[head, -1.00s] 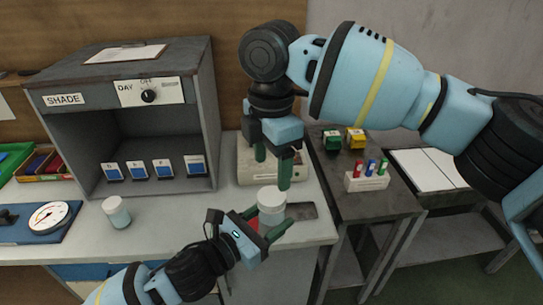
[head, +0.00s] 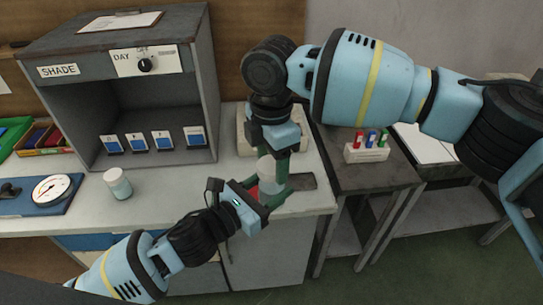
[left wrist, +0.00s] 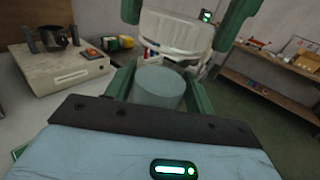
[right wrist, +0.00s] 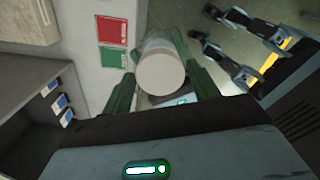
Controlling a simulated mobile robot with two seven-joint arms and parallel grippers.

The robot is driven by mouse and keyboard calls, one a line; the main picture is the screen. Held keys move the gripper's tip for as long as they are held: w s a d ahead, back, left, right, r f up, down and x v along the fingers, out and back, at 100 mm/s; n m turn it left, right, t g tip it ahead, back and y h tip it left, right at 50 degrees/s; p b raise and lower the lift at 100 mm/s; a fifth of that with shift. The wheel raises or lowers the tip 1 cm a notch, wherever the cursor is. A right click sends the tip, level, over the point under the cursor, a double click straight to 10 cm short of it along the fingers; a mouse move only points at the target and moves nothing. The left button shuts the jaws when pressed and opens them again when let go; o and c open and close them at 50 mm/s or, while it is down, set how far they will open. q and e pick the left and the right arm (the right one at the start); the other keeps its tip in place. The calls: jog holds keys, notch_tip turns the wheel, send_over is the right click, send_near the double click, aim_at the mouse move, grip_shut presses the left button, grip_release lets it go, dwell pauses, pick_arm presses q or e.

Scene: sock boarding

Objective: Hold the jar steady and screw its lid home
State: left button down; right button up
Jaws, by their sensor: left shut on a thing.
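The jar (left wrist: 158,88) stands out from the bench's front right corner, between the green fingers of my left gripper (head: 270,198), which is shut on it. The jar's white lid (head: 266,166) sits on top; its ridged side shows in the left wrist view (left wrist: 175,35) and its round top in the right wrist view (right wrist: 160,73). My right gripper (head: 278,160) points down from above, with one finger on each side of the lid. Its fingers look spread, with small gaps beside the lid in the right wrist view. The thread between lid and jar is hidden.
A second capped jar (head: 118,183) stands on the bench left of my left gripper. A grey shade box (head: 205,90) and a dial gauge (head: 52,188) are further left. A side table (head: 365,182) holds a marker rack (head: 367,151).

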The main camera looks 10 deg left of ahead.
jog(key=c, duration=0.8)
jog(key=shift+o, duration=0.2)
jog(key=m, duration=1.1)
jog(key=o, duration=1.1)
jog(key=shift+r, duration=2.25)
jog(key=shift+c, duration=0.4)
